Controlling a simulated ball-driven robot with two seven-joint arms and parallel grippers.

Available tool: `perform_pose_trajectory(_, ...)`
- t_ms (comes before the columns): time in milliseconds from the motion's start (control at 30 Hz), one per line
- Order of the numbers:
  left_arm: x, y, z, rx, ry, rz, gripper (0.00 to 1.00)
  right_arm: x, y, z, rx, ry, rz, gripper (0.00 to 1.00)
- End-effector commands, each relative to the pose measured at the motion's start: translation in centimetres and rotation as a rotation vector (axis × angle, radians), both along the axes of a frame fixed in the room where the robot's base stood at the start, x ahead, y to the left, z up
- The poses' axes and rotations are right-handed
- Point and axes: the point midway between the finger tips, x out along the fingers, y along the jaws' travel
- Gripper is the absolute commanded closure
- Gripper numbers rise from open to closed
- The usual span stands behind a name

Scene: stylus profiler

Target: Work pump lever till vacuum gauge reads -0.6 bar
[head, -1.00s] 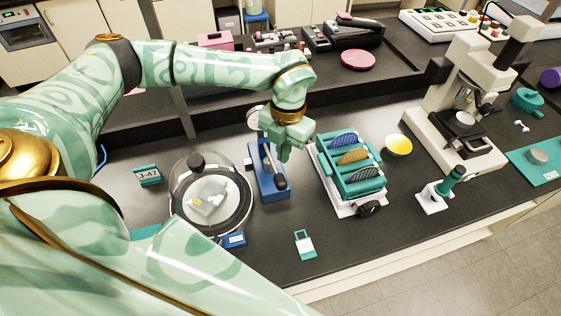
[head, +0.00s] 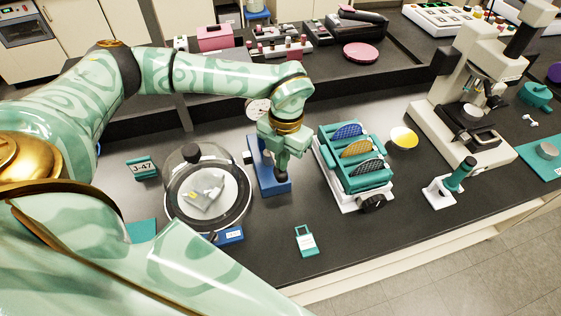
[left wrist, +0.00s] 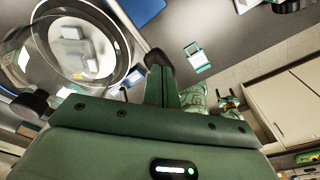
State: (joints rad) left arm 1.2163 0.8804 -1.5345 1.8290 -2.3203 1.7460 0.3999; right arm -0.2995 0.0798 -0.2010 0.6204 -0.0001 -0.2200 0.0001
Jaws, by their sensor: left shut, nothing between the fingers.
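The blue vacuum pump (head: 267,181) stands on the black bench beside the glass bell jar (head: 187,205). The round white vacuum gauge (head: 259,108) shows behind my left wrist, partly covered; its reading is too small to tell. The pump lever ends in a black knob (head: 281,177). My left gripper (head: 281,164) is shut and empty, pointing down just over the lever's knob end; I cannot tell whether it touches. In the left wrist view, a green finger (left wrist: 165,85) is beside a dark knob (left wrist: 157,57), with the bell jar at upper left.
A teal rack of coloured discs (head: 352,160) stands close right of the pump. A J-47 label block (head: 143,168) stands left of the jar. A teal tag (head: 305,241) lies in front. A microscope (head: 465,110) stands farther right. The bench front between tag and rack is clear.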

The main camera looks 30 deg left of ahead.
Motion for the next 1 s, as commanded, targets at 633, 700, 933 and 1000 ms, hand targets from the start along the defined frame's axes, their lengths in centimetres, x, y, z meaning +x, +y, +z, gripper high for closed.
perform_pose_trajectory(633, 0.0, 0.0, -3.9, 0.000, 0.000, 0.000, 1.00, -0.3, -0.2, -2.3, -0.003, 0.006, 0.000, 0.27)
perform_pose_trajectory(700, 0.0, 0.0, -3.9, 0.000, 0.001, 0.000, 1.00, -0.3, -0.2, -2.3, -0.003, 0.006, 0.000, 0.27)
perform_pose_trajectory(933, 2.0, -0.1, -3.2, 0.001, -0.003, 0.001, 1.00, -0.3, -0.2, -2.1, -0.002, 0.006, -0.001, 0.27)
perform_pose_trajectory(1000, 2.7, -0.1, -3.0, 0.001, -0.001, 0.001, 1.00, -0.3, -0.1, -2.1, -0.002, 0.006, -0.001, 0.27)
